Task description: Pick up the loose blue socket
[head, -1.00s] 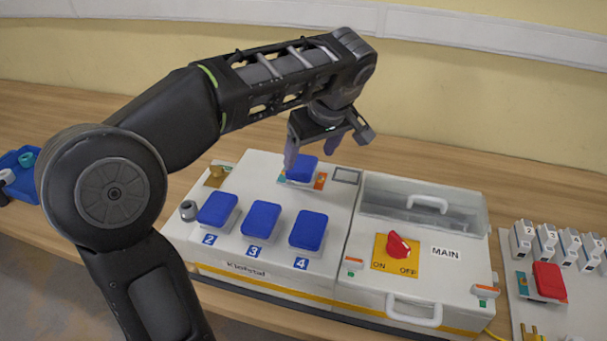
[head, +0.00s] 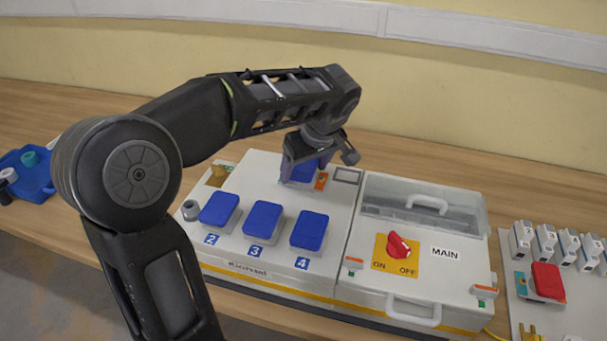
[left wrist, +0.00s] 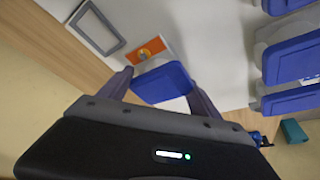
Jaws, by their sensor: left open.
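The loose blue socket (head: 304,172) lies at the back of the white socket box, apart from the row of sockets marked 2, 3 and 4. In the left wrist view the blue socket (left wrist: 162,82) sits between the two fingers of my left gripper (left wrist: 160,92). My left gripper (head: 304,172) points down over it, with the fingers on either side and open. In the head view the gripper hides part of the socket. Whether the fingers touch it cannot be told. My right gripper is in neither view.
Three blue-lidded sockets (head: 263,222) stand in front on the white box (head: 335,225). A panel with a red switch (head: 398,246) and a clear-lidded bay adjoins it on the right. A board with a red socket (head: 547,280) is at far right. A blue tray (head: 38,185) is at far left.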

